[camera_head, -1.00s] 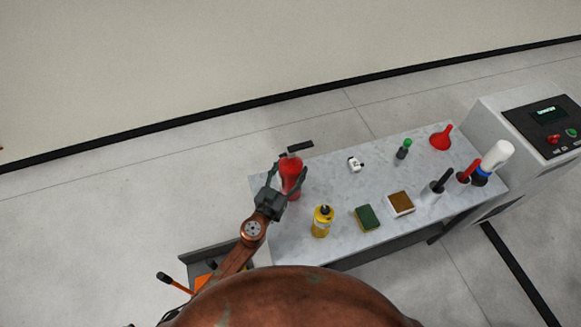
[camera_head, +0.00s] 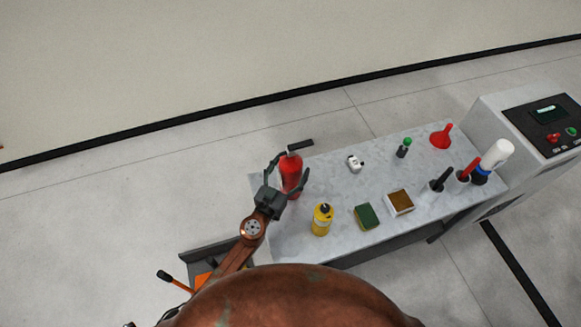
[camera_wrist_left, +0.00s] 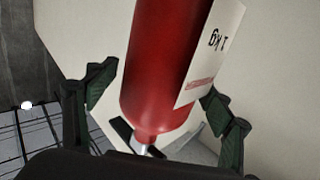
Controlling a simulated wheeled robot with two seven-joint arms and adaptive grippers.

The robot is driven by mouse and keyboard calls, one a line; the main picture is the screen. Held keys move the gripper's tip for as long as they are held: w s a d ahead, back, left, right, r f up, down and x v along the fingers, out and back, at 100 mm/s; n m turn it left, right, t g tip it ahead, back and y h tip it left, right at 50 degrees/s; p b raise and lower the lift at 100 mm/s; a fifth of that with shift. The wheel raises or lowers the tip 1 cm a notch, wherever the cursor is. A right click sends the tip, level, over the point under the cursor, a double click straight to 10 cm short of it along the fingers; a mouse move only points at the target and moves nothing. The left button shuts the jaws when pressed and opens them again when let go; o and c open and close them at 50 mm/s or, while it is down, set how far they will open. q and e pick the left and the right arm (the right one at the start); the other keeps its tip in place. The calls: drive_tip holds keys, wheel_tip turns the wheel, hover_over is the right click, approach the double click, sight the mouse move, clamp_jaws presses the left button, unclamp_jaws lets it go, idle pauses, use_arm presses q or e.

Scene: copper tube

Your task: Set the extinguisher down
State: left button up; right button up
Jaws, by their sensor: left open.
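The red extinguisher (camera_head: 291,174), with a black top, stands upright on the left end of the grey marbled table (camera_head: 330,185). My left gripper (camera_head: 288,176) is around it, with its fingers spread open and a finger on either side of the body. In the left wrist view the extinguisher (camera_wrist_left: 172,70) fills the middle with its white label, and the open fingers (camera_wrist_left: 158,100) stand apart from it, with a visible gap on the left side. The right gripper is not in view.
A yellow bottle (camera_head: 322,219) stands close to the right of my left gripper. A green sponge (camera_head: 366,216), a brown-filled tray (camera_head: 400,201), a white item (camera_head: 355,163), a green-capped bottle (camera_head: 403,149) and a red funnel (camera_head: 441,136) are further right.

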use_arm(q)
drive_tip(key=b+v, duration=0.1)
drive_tip(key=v, duration=1)
drive_tip(key=shift+s+a, duration=0.2)
drive_tip(key=shift+s, duration=0.15)
